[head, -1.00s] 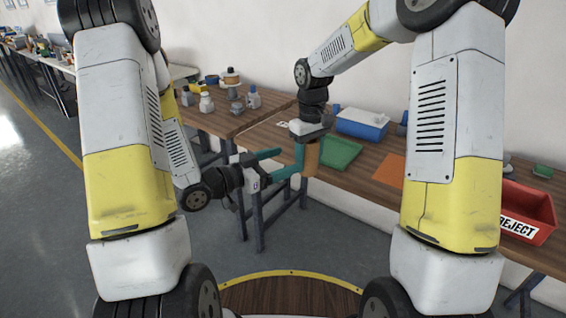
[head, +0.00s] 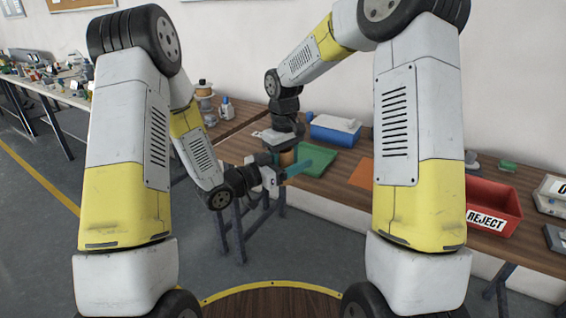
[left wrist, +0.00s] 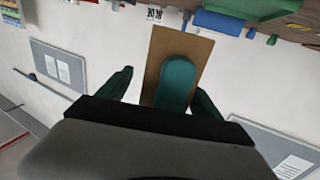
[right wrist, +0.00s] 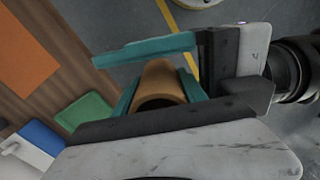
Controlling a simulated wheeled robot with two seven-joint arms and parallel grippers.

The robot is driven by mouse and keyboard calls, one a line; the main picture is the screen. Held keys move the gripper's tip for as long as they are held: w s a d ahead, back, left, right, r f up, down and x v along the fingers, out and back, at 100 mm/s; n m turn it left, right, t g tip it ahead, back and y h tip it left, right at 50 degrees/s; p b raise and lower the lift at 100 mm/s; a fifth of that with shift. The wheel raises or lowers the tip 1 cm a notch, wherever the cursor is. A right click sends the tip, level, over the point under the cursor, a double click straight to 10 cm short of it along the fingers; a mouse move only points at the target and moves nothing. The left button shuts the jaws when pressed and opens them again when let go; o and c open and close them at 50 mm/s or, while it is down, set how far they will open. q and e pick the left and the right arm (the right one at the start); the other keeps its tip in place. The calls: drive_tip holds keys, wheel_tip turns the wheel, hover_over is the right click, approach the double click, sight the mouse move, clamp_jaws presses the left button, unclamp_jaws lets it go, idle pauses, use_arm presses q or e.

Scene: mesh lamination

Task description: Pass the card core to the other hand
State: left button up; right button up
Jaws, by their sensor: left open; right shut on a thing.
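The card core is a brown tube (right wrist: 160,80). It stands between the teal fingers of my right gripper (right wrist: 158,92), which is shut on it. In the head view the core (head: 287,158) hangs below the right wrist, partly hidden by my left gripper (head: 298,165). My left gripper is open, with its fingers reaching to either side of the core. In the left wrist view the core (left wrist: 202,52) is ahead between the left fingers (left wrist: 163,95), with a teal right finger in front of it. I cannot tell whether the left fingers touch it.
The wooden bench behind holds a blue box (head: 335,130), a green tray (head: 322,168), an orange sheet (head: 363,172) and a red REJECT bin (head: 492,208). A wall rises behind the bench. Open floor lies below the grippers.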

use_arm(q)
drive_tip(key=shift+d, duration=0.15)
drive_tip(key=shift+c, duration=0.4)
drive_tip(key=c, duration=1.4)
use_arm(e)
drive_tip(key=o, duration=1.3)
drive_tip(key=shift+o, duration=0.7)
use_arm(q)
drive_tip(key=shift+w, duration=0.1)
use_arm(e)
drive_tip(key=shift+s, duration=0.1)
drive_tip(key=shift+a+r, duration=0.1)
